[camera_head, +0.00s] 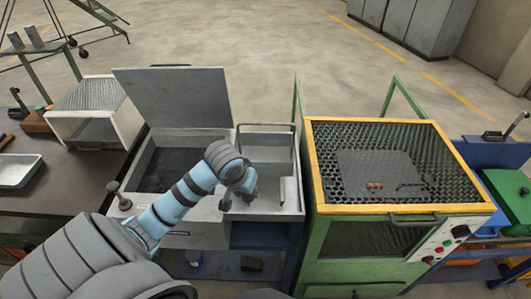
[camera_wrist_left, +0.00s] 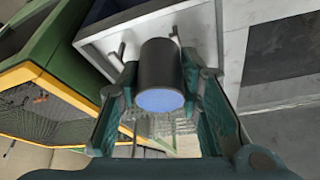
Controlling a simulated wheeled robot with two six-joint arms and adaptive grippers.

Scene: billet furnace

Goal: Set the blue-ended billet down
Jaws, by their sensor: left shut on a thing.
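The billet (camera_wrist_left: 160,65) is a dark grey cylinder with a flat blue end facing the camera in the left wrist view. My left gripper (camera_head: 238,200) is shut on it, one teal finger on each side. In the head view the gripper is over the front right part of the grey station (camera_head: 205,207), beside its pale compartment. I cannot make out the billet in the head view, where my wrist covers that spot. Whether the billet's far end touches a surface cannot be told. My right gripper is not in view.
The station's grey lid (camera_head: 175,95) stands raised behind a dark open well. A wire-like handle frame rises at the back of the compartment. A yellow-rimmed green mesh cage (camera_head: 405,210) stands close on the right. A pale tray (camera_head: 18,170) lies on the left bench.

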